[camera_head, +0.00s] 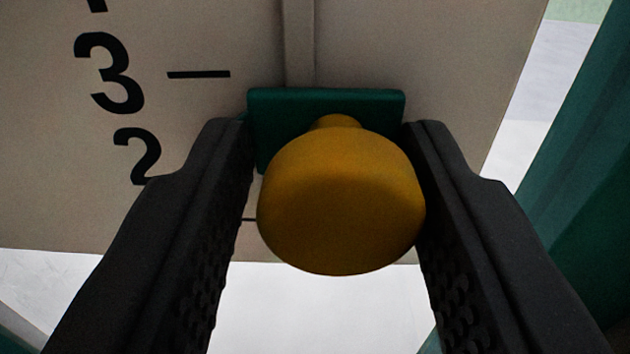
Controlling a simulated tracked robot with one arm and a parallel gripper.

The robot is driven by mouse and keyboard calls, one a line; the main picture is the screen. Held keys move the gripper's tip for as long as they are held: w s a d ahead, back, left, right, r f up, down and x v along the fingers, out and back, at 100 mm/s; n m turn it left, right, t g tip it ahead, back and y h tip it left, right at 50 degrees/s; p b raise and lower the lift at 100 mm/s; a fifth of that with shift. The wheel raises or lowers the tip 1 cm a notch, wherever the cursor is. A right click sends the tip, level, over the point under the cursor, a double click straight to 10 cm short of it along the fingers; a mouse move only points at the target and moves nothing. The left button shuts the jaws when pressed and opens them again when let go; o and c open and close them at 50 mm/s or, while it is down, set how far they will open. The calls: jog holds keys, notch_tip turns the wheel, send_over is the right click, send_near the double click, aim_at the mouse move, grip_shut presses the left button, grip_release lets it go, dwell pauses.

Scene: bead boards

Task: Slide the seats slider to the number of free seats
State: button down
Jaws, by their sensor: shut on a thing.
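The seats slider is a green plate (275,107) with a round yellow knob (340,205) on its front. It sits on a vertical rail (299,45) that runs up a beige board (420,45). The numbers 3 (110,75) and 2 (138,155) show to the left, and a black tick (198,74) stands beside the 3. The plate's top edge is a little below that tick. My gripper (335,170) has one dark finger on each side of the knob and is shut on it. A lower tick is mostly hidden by the knob and left finger.
A green upright part (590,170) stands at the right, apart from the board. The board's lower edge shows behind the fingers, with a pale surface (310,310) below. Part of another number is cut off at the top left.

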jog(key=shift+d+r, duration=0.3)
jog(key=shift+r, duration=0.55)
jog(key=c, duration=1.1)
grip_release()
jog(key=shift+d, duration=0.1)
jog(key=shift+a+f, duration=0.1)
jog(key=shift+a, duration=0.1)
jog(key=shift+s, duration=0.5)
jog(key=s, duration=1.2)
jog(key=shift+s, duration=0.4)
